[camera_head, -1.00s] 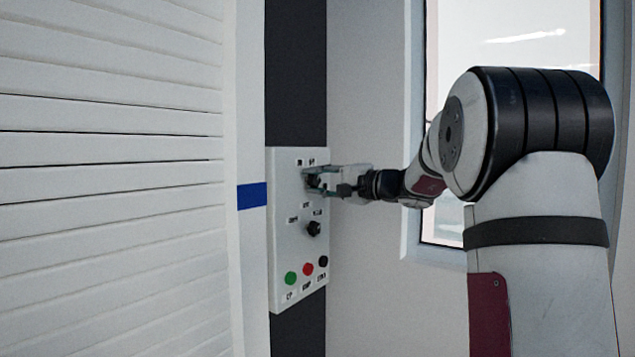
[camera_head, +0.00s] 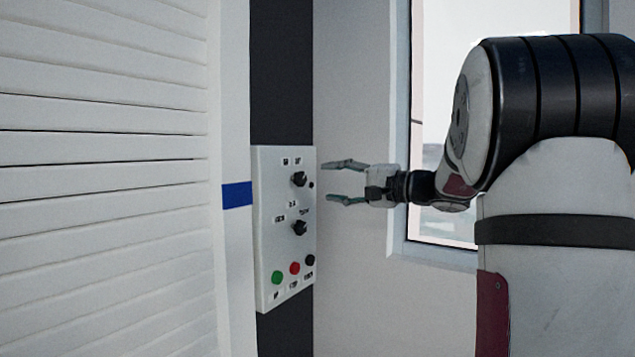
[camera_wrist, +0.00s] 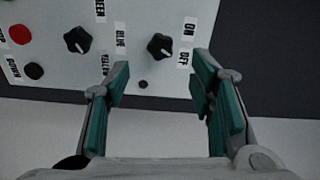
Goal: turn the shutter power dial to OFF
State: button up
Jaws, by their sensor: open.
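The shutter power dial (camera_head: 299,179) is the upper black knob on the white control panel (camera_head: 265,225). In the wrist view the dial (camera_wrist: 160,46) sits beside an ON label (camera_wrist: 189,26) and an OFF label (camera_wrist: 184,58). I cannot tell for sure which label its pointer faces. My gripper (camera_head: 328,182) is open and empty, just right of the panel, level with the upper dial and apart from it. In the wrist view the dial lies beyond the gap between the fingertips (camera_wrist: 161,72), and nothing touches it.
A second black knob (camera_head: 299,228) is below the dial. Green (camera_head: 277,277), red (camera_head: 295,268) and black (camera_head: 310,260) buttons line the panel's bottom. A small black dot (camera_head: 311,185) is beside the upper dial. A slatted shutter (camera_head: 100,200) stands left; a window (camera_head: 440,130) is behind my arm.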

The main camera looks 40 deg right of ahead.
jog(key=shift+v, duration=1.5)
jog(key=s+a+f+n+g+y, duration=0.1)
jog(key=s+a+f+n+g, duration=0.3)
jog(key=a, duration=0.8)
jog(key=s+a+f+n+g, duration=0.1)
jog(key=s+a+f+g, duration=0.35)
jog(key=a, duration=0.85)
jog(key=s+a+f+n+g+h, duration=0.3)
jog(key=s+f+n+h, duration=0.4)
jog(key=s+f, duration=0.7)
jog(key=s+n+g, duration=0.1)
jog(key=s, duration=0.3)
jog(key=shift+a, duration=0.1)
